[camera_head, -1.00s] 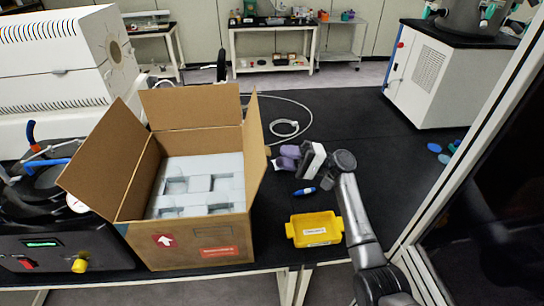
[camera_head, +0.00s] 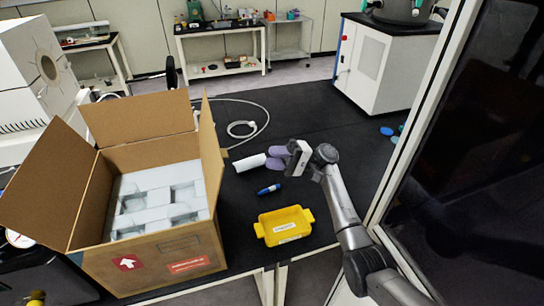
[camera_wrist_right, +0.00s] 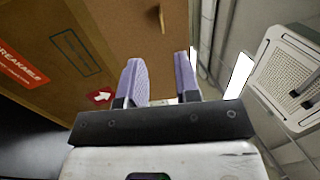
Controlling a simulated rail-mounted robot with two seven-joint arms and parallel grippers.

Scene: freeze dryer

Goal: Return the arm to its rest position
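My right arm comes in from the lower right in the head view. Its gripper (camera_head: 270,157) is held over the black bench, to the right of the cardboard box and apart from it. In the right wrist view the two lilac fingers (camera_wrist_right: 160,66) stand apart with nothing between them. A white, elongated shape (camera_head: 249,162) shows beside the fingers in the head view; I cannot tell if it is a finger or a separate object. My left gripper is in neither view.
The open cardboard box (camera_head: 165,262) holds pale foam and also fills the left of the right wrist view (camera_wrist_right: 45,75). A yellow tray (camera_head: 284,226) and a blue item (camera_head: 269,189) lie near my right arm. A metal frame (camera_head: 425,105) stands close on the right.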

